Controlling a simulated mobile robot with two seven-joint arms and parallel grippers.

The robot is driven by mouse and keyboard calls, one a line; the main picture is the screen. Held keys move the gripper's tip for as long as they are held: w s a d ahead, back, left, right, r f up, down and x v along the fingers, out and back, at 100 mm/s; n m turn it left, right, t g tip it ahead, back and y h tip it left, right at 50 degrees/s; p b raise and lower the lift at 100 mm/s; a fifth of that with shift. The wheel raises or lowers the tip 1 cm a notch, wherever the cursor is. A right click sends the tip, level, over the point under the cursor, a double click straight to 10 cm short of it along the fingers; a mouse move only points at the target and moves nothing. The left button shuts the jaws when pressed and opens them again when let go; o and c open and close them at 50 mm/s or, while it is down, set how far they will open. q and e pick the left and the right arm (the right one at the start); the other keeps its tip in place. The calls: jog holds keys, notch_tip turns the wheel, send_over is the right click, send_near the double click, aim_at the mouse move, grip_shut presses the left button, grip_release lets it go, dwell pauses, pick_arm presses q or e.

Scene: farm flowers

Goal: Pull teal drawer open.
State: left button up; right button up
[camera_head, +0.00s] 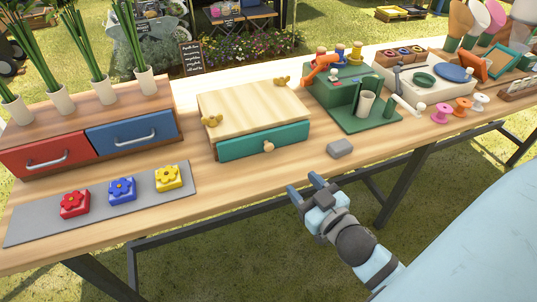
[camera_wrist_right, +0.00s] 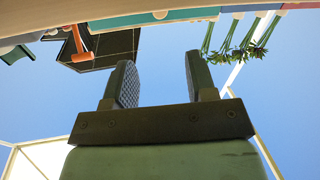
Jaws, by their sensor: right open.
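The teal drawer (camera_head: 264,141) is set in a light wooden box on the table and looks shut. It has a round wooden knob (camera_head: 268,146) at the middle of its front. My right gripper (camera_head: 304,186) is open and empty, in front of the table edge, below and to the right of the knob, apart from it. In the right wrist view, its two fingers (camera_wrist_right: 160,80) are spread with nothing between them. The teal front (camera_wrist_right: 130,19) and the knob (camera_wrist_right: 160,14) show at the top of that view. My left gripper is not in view.
A grey block (camera_head: 340,148) lies on the table right of the drawer. A red and blue drawer unit (camera_head: 92,142) stands to the left, behind a grey mat (camera_head: 30,228) with flower blocks. A green stand (camera_head: 345,87) is to the right. The table strip before the drawer is clear.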

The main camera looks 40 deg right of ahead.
aim_at(270, 149)
jog(key=w, duration=1.3)
jog(key=shift+d, duration=0.3)
jog(key=shift+c, duration=0.3)
